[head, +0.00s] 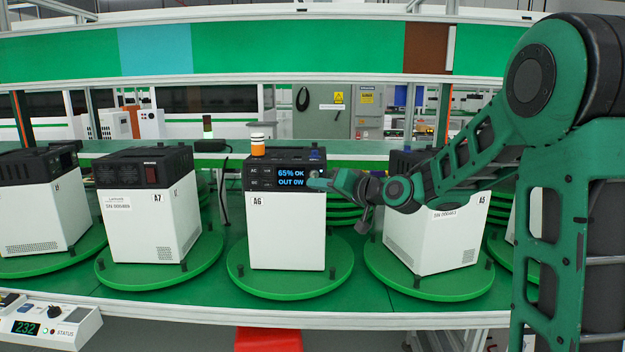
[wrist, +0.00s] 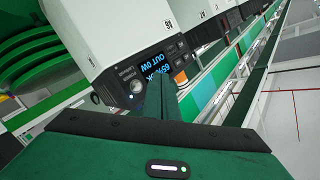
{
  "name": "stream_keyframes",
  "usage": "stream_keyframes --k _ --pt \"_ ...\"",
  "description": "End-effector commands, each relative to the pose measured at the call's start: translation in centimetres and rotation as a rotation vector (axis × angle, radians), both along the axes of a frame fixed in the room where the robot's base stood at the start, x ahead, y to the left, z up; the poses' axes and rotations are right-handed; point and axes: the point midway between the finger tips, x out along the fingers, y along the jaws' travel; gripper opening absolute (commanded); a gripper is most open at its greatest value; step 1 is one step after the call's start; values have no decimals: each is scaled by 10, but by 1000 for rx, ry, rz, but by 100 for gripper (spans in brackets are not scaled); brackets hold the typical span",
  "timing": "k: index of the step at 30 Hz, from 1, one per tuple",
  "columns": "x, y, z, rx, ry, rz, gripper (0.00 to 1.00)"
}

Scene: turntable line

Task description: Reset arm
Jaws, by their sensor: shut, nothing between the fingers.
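My arm is green and reaches in from the right in the head view. My gripper (head: 322,184) is shut and empty, its tip at the right part of the front panel of unit A6 (head: 286,230). In the wrist view my gripper (wrist: 158,88) points at the same panel; I cannot tell whether it touches. The panel's display (head: 291,177) is lit and reads "65% OK" and "OUT 0W"; it shows upside down in the wrist view (wrist: 160,75).
A status box (head: 45,322) is at lower left, a red block (head: 268,340) below the table edge.

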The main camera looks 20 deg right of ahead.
Motion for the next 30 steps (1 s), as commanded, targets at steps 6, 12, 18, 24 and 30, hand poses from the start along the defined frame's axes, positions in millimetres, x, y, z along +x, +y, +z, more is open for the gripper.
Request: stream_keyframes --k 6,12,18,24,30 --pt "0 0 0 0 0 0 0" --pt "0 0 0 0 0 0 0" --pt "-19 -14 -18 -86 76 -19 0" --pt "-97 -68 -79 -307 360 -89 0" --pt "-204 -124 -131 -439 682 -171 0"
